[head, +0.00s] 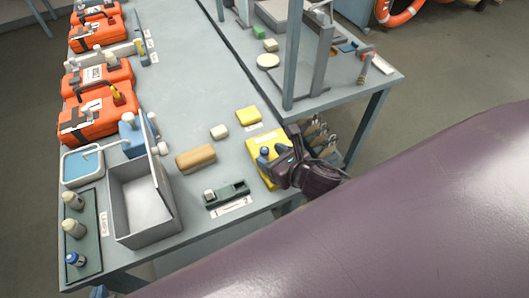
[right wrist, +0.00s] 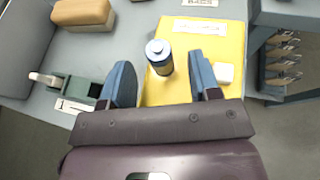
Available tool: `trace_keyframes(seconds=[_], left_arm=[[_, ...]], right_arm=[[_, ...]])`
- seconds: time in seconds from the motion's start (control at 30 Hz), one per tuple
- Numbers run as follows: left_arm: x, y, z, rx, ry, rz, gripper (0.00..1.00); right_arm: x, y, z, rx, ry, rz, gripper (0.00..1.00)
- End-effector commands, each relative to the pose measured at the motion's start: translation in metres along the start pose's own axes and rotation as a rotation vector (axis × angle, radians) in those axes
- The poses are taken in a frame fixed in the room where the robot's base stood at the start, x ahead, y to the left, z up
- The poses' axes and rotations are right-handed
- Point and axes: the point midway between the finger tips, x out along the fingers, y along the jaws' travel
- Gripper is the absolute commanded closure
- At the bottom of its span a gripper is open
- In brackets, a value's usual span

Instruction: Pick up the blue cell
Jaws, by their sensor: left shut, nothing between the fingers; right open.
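A small upright blue cell (head: 264,152) with a pale top stands on a yellow mat (head: 266,175) near the table's right edge. In the right wrist view the blue cell (right wrist: 160,58) is ahead of and between the blue finger pads. My right gripper (head: 275,157) is open over the yellow mat; I see no contact with the cell.
An open grey box (head: 147,236), a tan block (head: 196,157) and a dark green holder (head: 227,194) stand left of the mat. A small white block (right wrist: 223,72) is close to the right finger. Orange cases (head: 86,116) line the far left. Clips hang at the right table edge.

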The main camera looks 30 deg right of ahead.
Motion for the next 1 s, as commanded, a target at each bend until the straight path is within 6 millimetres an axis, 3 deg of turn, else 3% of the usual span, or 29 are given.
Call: trace_keyframes(seconds=[0.2, 0.53, 0.9, 1.0], left_arm=[[-0.001, 0.0, 0.001, 0.0, -0.002, 0.0, 1.0], [-0.001, 0.0, 0.001, 0.0, -0.003, -0.001, 1.0], [-0.001, -0.001, 0.002, 0.001, -0.004, -0.001, 1.0], [-0.001, -0.001, 0.002, 0.001, -0.004, -0.001, 1.0]], right_arm=[[0.029, -0.001, 0.001, 0.002, -0.001, 0.0, 0.43], [0.035, -0.001, 0.0, 0.001, 0.0, 0.0, 0.43], [0.034, 0.0, 0.0, 0.001, 0.0, 0.0, 0.97], [0.034, 0.0, 0.0, 0.001, 0.0, 0.001, 0.97]])
